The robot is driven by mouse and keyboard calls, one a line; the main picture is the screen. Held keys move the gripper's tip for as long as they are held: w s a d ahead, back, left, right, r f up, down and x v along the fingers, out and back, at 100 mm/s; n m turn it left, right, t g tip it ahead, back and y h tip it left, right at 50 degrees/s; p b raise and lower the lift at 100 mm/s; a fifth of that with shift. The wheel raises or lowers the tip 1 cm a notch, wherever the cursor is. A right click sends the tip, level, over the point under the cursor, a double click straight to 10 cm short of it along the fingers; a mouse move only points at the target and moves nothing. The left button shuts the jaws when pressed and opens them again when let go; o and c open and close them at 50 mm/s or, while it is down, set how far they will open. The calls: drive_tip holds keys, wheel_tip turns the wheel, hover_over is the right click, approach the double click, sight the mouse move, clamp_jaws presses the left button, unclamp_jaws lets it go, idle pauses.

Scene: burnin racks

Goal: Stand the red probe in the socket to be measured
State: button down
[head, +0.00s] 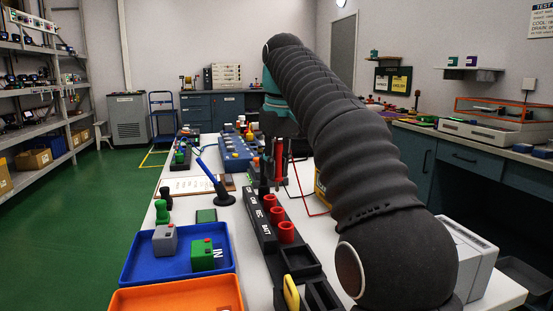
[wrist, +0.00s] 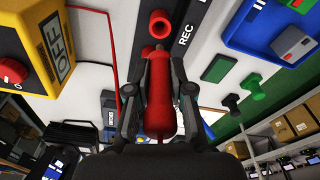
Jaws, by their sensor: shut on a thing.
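My gripper (wrist: 158,100) is shut on the red probe (wrist: 158,118), with one finger on each side of its body. In the head view my gripper points down, and the probe (head: 279,160) hangs upright in it.
A blue tray (head: 134,273) holds grey and green blocks, with an orange tray (head: 180,296) nearer. A blue pen (head: 207,172) stands in a black base.

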sight(277, 176)
drive_tip(key=shift+f, duration=1.8)
drive_tip(key=shift+f+b, duration=0.95)
drive_tip(key=shift+f, duration=0.75)
drive_tip(key=c, duration=1)
unclamp_jaws()
drive_tip(key=shift+o, duration=0.2)
drive_tip(key=r, duration=0.6)
drive_tip(key=shift+s+d+r, duration=0.25)
drive_tip(key=shift+s+r, duration=0.1)
drive_tip(key=shift+r, duration=0.05)
drive_tip(key=shift+s+r, duration=0.1)
drive_tip(key=shift+r, duration=0.25)
